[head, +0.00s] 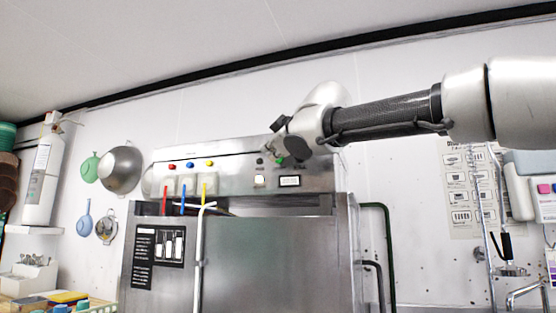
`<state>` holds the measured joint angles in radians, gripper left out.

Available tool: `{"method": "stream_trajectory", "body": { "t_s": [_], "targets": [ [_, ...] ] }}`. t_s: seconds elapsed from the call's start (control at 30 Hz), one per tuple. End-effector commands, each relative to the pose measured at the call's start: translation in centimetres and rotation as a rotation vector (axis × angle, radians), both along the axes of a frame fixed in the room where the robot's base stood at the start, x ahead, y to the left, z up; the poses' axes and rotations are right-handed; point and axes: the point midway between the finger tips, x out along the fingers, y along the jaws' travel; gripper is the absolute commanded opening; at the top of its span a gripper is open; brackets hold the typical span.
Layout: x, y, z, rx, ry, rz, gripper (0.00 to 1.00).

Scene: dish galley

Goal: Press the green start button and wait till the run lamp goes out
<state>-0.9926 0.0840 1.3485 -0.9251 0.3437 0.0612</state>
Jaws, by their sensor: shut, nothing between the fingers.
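The steel dish machine (270,250) stands in the middle of the head view, with a control panel (225,182) along its top. The green start button (280,161) shows on the right part of the panel, partly covered by my gripper (277,152). My gripper is shut and empty, with its tip at or very close to the button; I cannot tell if it touches. A small dark round fitting (259,161) sits left of the button. A bright white square (260,181) and a small display (289,181) are below. I cannot tell which is the run lamp.
Red, blue and yellow knobs (190,164) line the panel's left part. A white pipe handle (200,245) rises before the machine's front. Pans and a colander (120,169) hang on the left wall. A tap and a poster (472,190) are at right.

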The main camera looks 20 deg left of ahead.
Motion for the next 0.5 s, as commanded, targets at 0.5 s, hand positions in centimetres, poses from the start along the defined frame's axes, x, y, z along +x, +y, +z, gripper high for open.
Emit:
{"method": "stream_trajectory", "body": {
  "t_s": [0.5],
  "targets": [
    [0.42, -0.01, -0.02, -0.001, 0.0, -0.001, 0.0]
  ]
}}
